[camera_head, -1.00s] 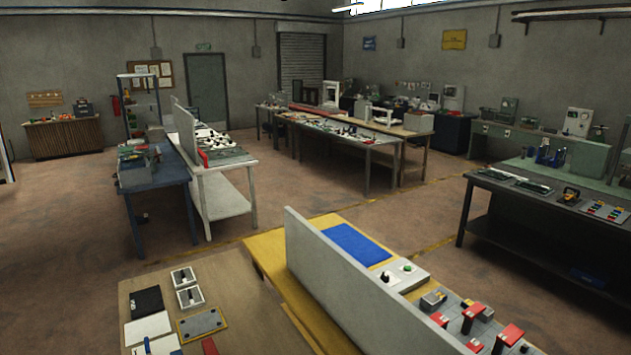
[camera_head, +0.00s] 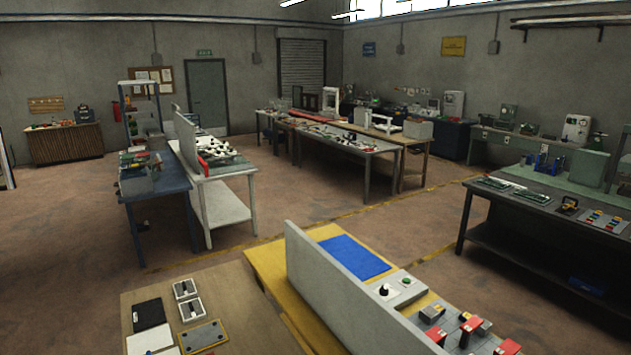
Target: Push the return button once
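No button is labelled clearly enough to be named as the return button. A light grey control box (camera_head: 412,295) stands on the yellow table in the foreground, right of a blue mat. It carries a black knob (camera_head: 384,290) and a small green button (camera_head: 406,281). Red-topped grey devices (camera_head: 468,331) stand nearer on the same table, partly cut off by the lower edge. My gripper is not in view.
A wooden table (camera_head: 245,310) with small switch boxes and pads is at lower left. A dark workbench (camera_head: 530,215) stands at right. Open floor (camera_head: 310,200) lies between the benches.

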